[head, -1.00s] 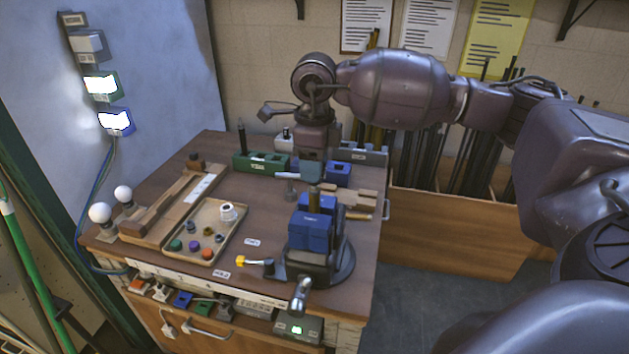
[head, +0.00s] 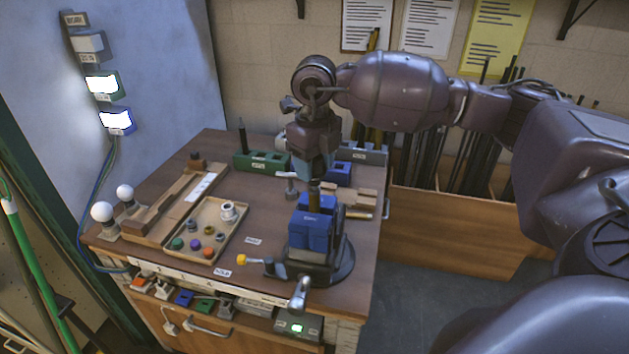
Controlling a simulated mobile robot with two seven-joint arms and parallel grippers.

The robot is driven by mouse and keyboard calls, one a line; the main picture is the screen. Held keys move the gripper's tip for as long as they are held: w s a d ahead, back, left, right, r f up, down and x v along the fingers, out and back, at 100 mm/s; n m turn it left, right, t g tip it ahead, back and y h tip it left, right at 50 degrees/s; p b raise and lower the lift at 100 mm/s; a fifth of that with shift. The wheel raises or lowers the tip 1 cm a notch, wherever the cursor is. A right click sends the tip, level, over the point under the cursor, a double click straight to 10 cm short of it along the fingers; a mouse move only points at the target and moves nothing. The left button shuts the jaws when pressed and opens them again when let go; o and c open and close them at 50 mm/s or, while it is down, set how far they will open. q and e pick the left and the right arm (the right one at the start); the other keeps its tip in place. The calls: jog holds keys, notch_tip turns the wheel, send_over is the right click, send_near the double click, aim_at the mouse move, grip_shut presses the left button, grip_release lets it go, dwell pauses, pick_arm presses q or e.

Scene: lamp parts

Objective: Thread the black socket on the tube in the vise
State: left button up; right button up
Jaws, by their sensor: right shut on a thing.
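The vise (head: 318,263) with blue jaws stands at the front right corner of the bench. The short brassy tube (head: 315,200) is upright in its jaws. My right gripper (head: 315,175) points down directly over the tube. It is shut on a small dark thing at the tube's top, which looks like the black socket (head: 315,184). The fingers hide most of it, and I cannot tell how far it is threaded on. My left gripper is out of view.
A wooden tray (head: 207,228) of small coloured parts lies left of the vise. A green block (head: 262,161) and a blue block (head: 338,173) stand behind. Two white bulbs (head: 102,212) are at the left edge. Wooden pieces (head: 352,195) lie close behind the vise.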

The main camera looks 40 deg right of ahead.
jog(key=shift+s+f+m, duration=0.15)
jog(key=shift+f+m, duration=0.15)
jog(key=shift+m, duration=0.6)
jog(key=m+p, duration=0.1)
jog(key=m, duration=0.4)
jog(key=shift+m, duration=0.9)
jog(key=shift+m, duration=0.7)
jog(key=o, duration=1.1)
jog(key=shift+r, duration=0.1)
jog(key=shift+r, duration=0.1)
